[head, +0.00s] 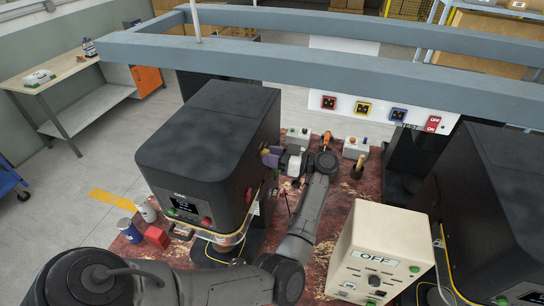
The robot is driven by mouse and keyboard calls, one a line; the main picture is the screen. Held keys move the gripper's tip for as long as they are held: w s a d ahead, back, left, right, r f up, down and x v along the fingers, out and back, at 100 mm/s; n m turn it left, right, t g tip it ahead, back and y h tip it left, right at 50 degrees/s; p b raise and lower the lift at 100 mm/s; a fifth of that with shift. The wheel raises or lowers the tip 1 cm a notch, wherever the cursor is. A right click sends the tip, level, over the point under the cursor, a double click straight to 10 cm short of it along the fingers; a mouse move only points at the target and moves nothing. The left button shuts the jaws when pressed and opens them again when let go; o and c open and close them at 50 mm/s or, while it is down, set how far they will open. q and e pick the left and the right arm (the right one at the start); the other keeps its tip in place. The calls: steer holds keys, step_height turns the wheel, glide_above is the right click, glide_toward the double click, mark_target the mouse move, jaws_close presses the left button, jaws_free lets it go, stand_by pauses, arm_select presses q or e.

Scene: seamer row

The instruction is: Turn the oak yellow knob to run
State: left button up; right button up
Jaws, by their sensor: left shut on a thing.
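A black seamer (205,140), whose label appears to read Oak, stands left of centre with a small dark screen, a green button and a red button on its front. My left arm comes in from the lower left and bends back to the seamer's right side. My left gripper (270,157) is there, closed against that side. Purple parts and a bit of yellow show at its fingertips. The yellow knob is mostly hidden by the fingers, so its pointer setting cannot be read. My right gripper is not in view.
A cream box marked OFF (378,245) stands at the front right, beside a second black seamer (485,190). A red block (156,237) and cans are at the left edge of the red worktop. A grey rail (340,62) crosses above.

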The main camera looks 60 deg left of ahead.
arm_select(q)
steer(key=n+b, duration=1.6)
steer(key=n, duration=0.1)
steer(key=shift+f, duration=0.1)
steer(key=shift+n, duration=0.3)
stand_by(0.4)
steer(key=o, duration=0.9)
steer(key=shift+d, duration=0.1)
steer(key=shift+o, duration=0.2)
steer(key=shift+b, duration=0.3)
